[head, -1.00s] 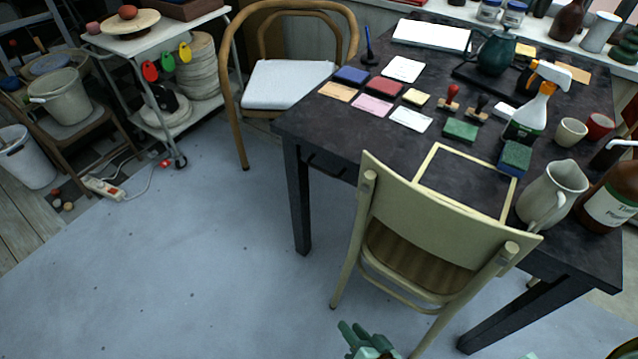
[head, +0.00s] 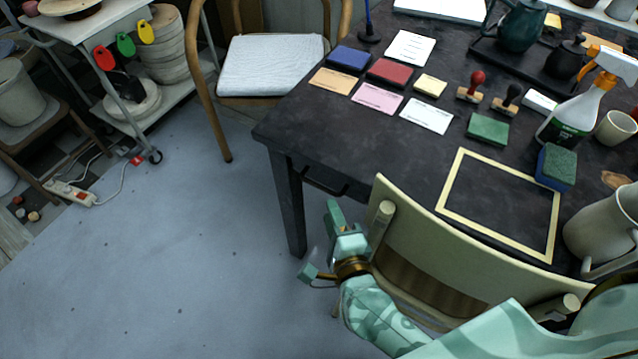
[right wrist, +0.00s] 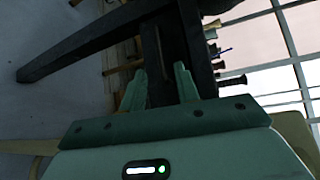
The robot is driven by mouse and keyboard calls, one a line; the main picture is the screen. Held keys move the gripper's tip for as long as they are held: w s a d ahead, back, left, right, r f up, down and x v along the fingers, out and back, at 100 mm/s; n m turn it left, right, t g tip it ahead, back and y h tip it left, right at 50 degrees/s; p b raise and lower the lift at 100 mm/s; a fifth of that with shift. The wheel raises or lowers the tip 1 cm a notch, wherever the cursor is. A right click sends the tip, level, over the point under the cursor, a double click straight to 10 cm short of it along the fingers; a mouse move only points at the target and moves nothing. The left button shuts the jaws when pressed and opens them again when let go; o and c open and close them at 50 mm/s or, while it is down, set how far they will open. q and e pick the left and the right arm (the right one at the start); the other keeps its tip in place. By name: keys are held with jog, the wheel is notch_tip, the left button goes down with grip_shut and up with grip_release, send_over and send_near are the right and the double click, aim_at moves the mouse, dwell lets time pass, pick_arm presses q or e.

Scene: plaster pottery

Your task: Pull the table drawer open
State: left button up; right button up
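The dark table (head: 340,125) stands at the right in the head view. A dark drawer handle (head: 325,185) shows under its near edge, left of the chair; the drawer front around it is in shadow and I cannot make out its outline. My right gripper (head: 322,243) is open and empty, below and apart from the handle, beside the chair back. In the right wrist view my open right gripper (right wrist: 160,87) points at the dark underside and side of the table (right wrist: 197,50), with nothing between its fingers. My left gripper is not in view.
A cream chair (head: 450,245) stands close against the table, right beside my right gripper. A wooden armchair with a white cushion (head: 272,66) stands behind at the left. Pads, cards, a yellow frame (head: 453,176) and a spray bottle (head: 575,115) lie or stand on the tabletop.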

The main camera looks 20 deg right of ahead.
aim_at(322, 189)
jog(key=b+x, duration=0.1)
jog(key=x, duration=0.7)
jog(key=shift+w+b, duration=0.1)
jog(key=shift+b, duration=0.25)
jog(key=shift+w, duration=0.35)
grip_shut()
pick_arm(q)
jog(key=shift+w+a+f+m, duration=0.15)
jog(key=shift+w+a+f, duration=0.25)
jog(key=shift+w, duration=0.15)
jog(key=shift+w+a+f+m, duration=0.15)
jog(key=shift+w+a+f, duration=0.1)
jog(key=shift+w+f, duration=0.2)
